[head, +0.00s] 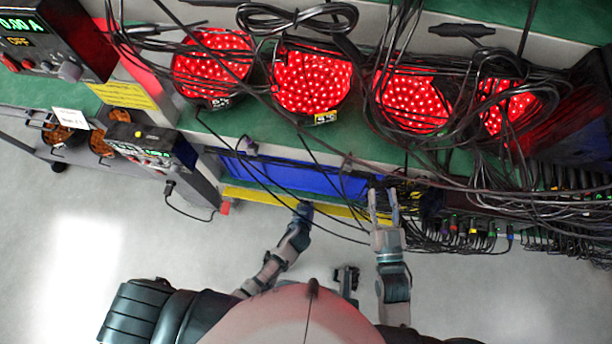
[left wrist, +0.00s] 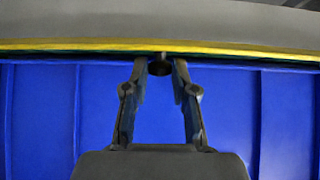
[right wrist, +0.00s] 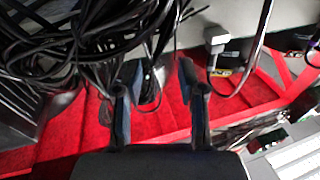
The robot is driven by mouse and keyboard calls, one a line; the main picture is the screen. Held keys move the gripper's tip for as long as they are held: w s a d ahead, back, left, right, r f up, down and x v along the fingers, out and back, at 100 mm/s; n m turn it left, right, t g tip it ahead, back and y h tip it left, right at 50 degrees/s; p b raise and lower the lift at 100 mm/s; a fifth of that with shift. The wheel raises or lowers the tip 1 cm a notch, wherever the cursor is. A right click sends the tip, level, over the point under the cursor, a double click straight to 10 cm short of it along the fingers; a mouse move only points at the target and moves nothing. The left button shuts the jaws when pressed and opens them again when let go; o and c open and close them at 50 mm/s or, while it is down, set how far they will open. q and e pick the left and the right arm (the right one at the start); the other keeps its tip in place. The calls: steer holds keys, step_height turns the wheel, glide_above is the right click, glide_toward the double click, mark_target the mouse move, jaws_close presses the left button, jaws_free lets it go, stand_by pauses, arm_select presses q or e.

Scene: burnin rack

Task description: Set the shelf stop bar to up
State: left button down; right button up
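The shelf stop bar appears as a long yellow bar (head: 262,198) along the front edge of the shelf, below the blue panel or bin front. In the left wrist view the yellow bar (left wrist: 240,48) runs straight across, with a dark round knob (left wrist: 160,66) at its middle. My left gripper (head: 304,206) is at the bar; its fingertips (left wrist: 160,62) are close on both sides of the knob and appear to touch it. My right gripper (head: 383,192) is open and empty, right of the bar near hanging cables; its fingers (right wrist: 161,66) stand apart.
Blue bin fronts (head: 300,176) fill the shelf behind the bar. Black cables (head: 455,160) hang tangled over the rack and around my right gripper. Red-lit round units (head: 312,85) stand on the shelf above. The floor (head: 80,250) at left is clear.

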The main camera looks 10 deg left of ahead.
arm_select(q)
steer(key=w+r+g+p, duration=0.1)
steer(key=p, duration=0.3)
steer(key=shift+w+g, duration=0.1)
steer(key=shift+g, duration=0.3)
steer(key=shift+w+r+g+p, duration=0.15)
steer(key=shift+w+g+p, duration=0.35)
steer(key=shift+p, duration=0.6)
steer(key=g, duration=0.1)
steer(key=w+g+p, duration=0.1)
steer(key=shift+g+p, duration=0.3)
steer(key=shift+g, duration=0.1)
arm_select(e)
steer(key=s+d+f+g+h, duration=0.2)
steer(key=s+d+f+g, duration=0.1)
steer(key=s+f+g, duration=0.3)
steer(key=s+d+f+g+h, duration=0.2)
steer(key=s+d+f+g, duration=0.2)
steer(key=s+f+g, duration=0.3)
steer(key=s+g, duration=0.2)
steer(key=s, duration=0.2)
arm_select(q)
steer(key=c, duration=1)
jaws_free()
steer(key=shift+o, duration=0.2)
